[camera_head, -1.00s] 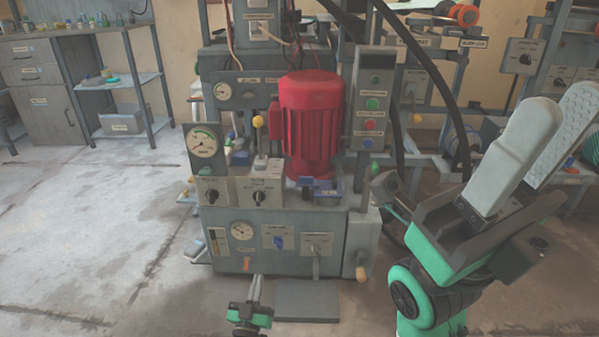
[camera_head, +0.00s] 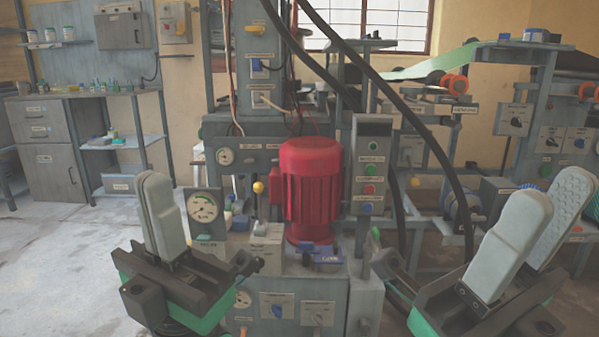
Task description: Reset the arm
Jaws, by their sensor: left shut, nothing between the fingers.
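The press machine (camera_head: 242,130) stands in the middle with a red motor (camera_head: 311,185) on it. My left gripper (camera_head: 154,182) is raised at the left, in front of the machine's left side. Its two pale fingers point up and lie together, with nothing between them. My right gripper (camera_head: 556,195) is raised at the lower right. Its two pale fingers are apart, with an empty gap between them. Neither gripper touches the machine. The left gripper and its wrist hide part of the machine's lower left side.
A button panel (camera_head: 371,165) stands right of the motor. A round gauge (camera_head: 204,207) and a yellow-knobbed lever (camera_head: 258,187) are at its left. Black hoses (camera_head: 425,125) arch to the right. A workbench with a drawer cabinet (camera_head: 45,150) stands back left. The left floor is clear.

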